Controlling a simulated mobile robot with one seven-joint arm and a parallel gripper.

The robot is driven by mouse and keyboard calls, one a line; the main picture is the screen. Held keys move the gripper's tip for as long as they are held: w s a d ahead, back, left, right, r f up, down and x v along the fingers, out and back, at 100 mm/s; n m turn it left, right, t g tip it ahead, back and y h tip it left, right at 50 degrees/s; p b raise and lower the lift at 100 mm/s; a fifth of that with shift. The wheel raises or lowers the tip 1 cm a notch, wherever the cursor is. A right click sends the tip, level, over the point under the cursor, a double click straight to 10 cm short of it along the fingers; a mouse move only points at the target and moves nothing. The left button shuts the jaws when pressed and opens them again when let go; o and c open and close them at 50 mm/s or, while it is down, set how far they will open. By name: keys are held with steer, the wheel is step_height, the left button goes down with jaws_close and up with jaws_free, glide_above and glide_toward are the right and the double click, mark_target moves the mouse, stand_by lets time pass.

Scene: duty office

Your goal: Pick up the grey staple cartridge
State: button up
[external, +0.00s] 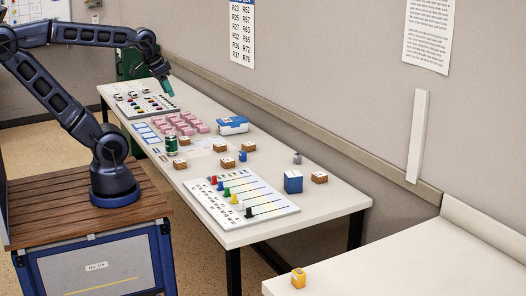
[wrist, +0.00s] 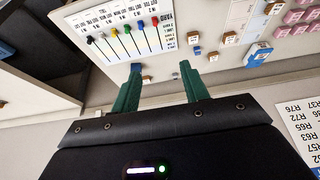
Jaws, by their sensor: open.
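The grey staple cartridge is most likely the small grey object (external: 297,158) standing near the wall-side edge of the white table, behind a blue box. In the wrist view a small grey spot (wrist: 175,76) between the fingers may be the same object; it is too small to be sure. My gripper (external: 167,88) is raised above the far end of the table, well away from the grey object. In the wrist view my gripper (wrist: 161,66) shows two green fingers spread apart with nothing held between them.
The blue box (external: 293,182) and a brown-sided block (external: 319,177) stand near the grey object. A board with coloured pegs (external: 270,211) lies in front. The wall borders the table.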

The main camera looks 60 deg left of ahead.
steer(key=shift+o, duration=0.4)
stand_by(0.3)
steer(key=m+g+h, duration=0.4)
steer(key=m+g, duration=0.1)
steer(key=m, duration=1.3)
glide_above(298, 154)
steer(key=a, duration=0.4)
step_height(298, 154, down, 29)
steer(key=x, duration=1)
steer(key=shift+w+d, duration=0.15)
steer(key=c, duration=1.1)
steer(key=shift+o, duration=0.2)
